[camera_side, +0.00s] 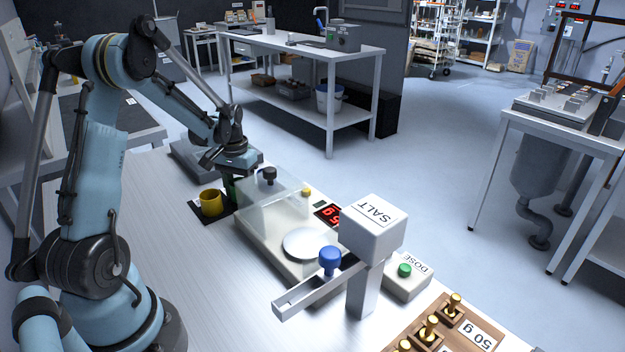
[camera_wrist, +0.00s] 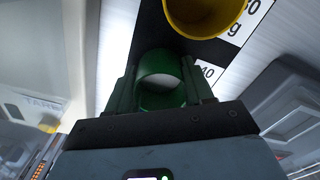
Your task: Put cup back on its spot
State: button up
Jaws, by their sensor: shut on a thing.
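The green cup (camera_wrist: 160,95) is between the two fingers of my gripper (camera_wrist: 162,84) in the wrist view, and the gripper is shut on it. In the side view my gripper (camera_side: 232,176) points down over the far end of the dark mat, with only a little of the green cup (camera_side: 230,189) showing. The yellow cup (camera_side: 211,203) stands upright on the dark mat (camera_side: 196,213), just beside the green cup. It also shows at the top of the wrist view (camera_wrist: 205,12). A "40" label (camera_wrist: 207,73) lies beside the green cup. I cannot tell whether the green cup touches the mat.
The balance (camera_side: 270,238) with its clear cover stands right of the cups; its round pan (camera_side: 304,243) is empty. The salt hopper (camera_side: 372,232), the green DOSE button (camera_side: 404,270) and a weight rack (camera_side: 448,325) are nearer the camera. The bench left of the mat is clear.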

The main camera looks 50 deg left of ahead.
jog(key=shift+f, duration=0.1)
jog(key=o, duration=1.1)
notch_tip(320, 180, up, 12)
jog(key=shift+r, duration=0.15)
